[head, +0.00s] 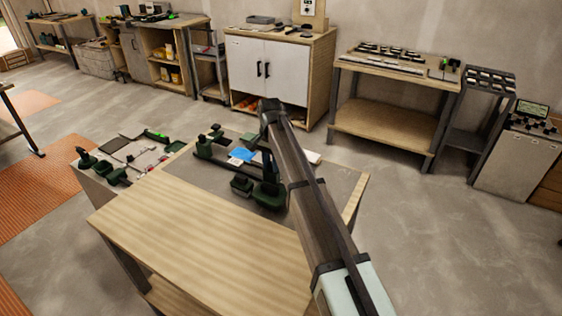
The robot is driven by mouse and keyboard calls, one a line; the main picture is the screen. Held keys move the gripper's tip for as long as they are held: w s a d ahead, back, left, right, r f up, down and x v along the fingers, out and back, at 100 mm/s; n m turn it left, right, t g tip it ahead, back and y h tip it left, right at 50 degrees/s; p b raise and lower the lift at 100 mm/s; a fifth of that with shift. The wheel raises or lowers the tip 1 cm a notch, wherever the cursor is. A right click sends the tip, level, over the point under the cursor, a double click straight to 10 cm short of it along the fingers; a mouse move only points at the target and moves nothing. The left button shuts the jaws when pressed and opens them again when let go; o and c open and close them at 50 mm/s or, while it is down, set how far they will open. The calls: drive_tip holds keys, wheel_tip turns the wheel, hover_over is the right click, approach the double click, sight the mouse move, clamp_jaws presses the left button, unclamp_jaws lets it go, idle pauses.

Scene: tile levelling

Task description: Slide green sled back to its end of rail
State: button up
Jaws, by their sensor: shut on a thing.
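My arm reaches in from the lower right and bends down over the work table (190,220). My gripper (268,172) is small and partly hidden by my arm. It appears shut on a dark green block (270,194), which I take as the green sled. A dark rail assembly (225,160) with green upright parts at its left end (204,146) stands on the grey part of the table top. The block is near the rail's right, front end. My arm hides part of the rail there, so I cannot tell the exact contact.
A smaller dark green block (241,186) sits just left of the held one. A blue piece (241,155) lies by the rail. A side table (125,155) with green tools adjoins at left. The table's wooden front is clear. A white cabinet (266,70) stands behind.

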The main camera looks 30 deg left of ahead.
drive_tip(key=shift+d, duration=6.85)
drive_tip(key=o, duration=0.8)
drive_tip(key=shift+o, duration=0.2)
drive_tip(key=shift+r, duration=0.15)
wheel_tip(320, 180, up, 7)
